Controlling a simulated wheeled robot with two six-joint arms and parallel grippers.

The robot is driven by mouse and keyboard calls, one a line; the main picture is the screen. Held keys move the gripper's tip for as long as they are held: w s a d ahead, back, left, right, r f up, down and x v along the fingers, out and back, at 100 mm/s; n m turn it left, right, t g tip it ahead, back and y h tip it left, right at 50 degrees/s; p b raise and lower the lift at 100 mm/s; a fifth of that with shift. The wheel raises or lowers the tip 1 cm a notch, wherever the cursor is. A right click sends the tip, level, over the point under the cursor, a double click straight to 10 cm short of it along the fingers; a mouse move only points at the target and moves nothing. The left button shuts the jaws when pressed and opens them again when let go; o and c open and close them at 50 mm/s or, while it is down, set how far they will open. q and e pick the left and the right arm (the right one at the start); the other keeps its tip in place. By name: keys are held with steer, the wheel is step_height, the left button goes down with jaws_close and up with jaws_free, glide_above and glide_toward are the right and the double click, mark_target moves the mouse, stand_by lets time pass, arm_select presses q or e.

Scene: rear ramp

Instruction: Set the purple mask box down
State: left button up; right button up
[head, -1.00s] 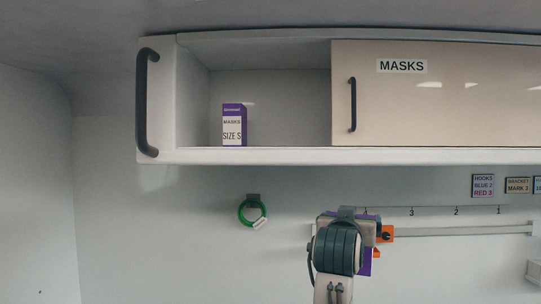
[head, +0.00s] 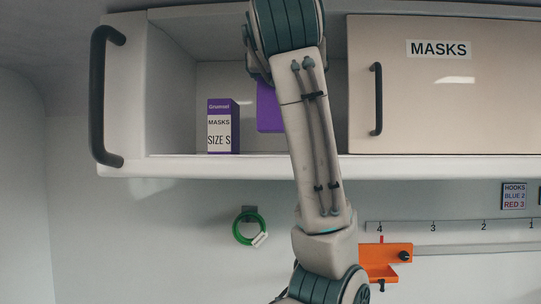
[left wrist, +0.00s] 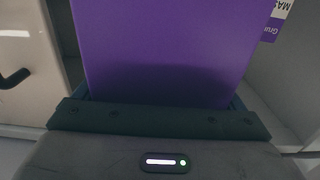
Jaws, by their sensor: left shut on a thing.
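The purple mask box (head: 268,108) shows in the head view inside the open cabinet bay, partly hidden behind my left arm. Its lower edge appears above the shelf floor. In the left wrist view the purple box (left wrist: 165,45) fills the upper middle, with a plain purple face toward the camera. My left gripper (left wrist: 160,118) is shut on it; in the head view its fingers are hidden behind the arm. A second box, purple and white and marked MASKS SIZE S (head: 222,132), stands upright on the shelf (head: 180,165) to the left. My right gripper is not in view.
The sliding door (head: 430,105) labelled MASKS covers the right side of the cabinet. A black handle (head: 104,95) stands at the left end. Below hang a green ring (head: 240,235) on a hook and an orange bracket (head: 385,258) by a numbered rail.

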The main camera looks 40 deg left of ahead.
arm_select(q)
steer(key=shift+w+a+r+p, duration=0.45)
steer(key=shift+a+r+p, duration=0.05)
steer(key=shift+a+p, duration=0.15)
steer(key=w+a+f+p, duration=0.5)
steer(key=w+a+p, duration=0.2)
steer(key=w+p, duration=0.2)
steer(key=shift+p+x, duration=0.4)
steer(key=shift+x, duration=0.35)
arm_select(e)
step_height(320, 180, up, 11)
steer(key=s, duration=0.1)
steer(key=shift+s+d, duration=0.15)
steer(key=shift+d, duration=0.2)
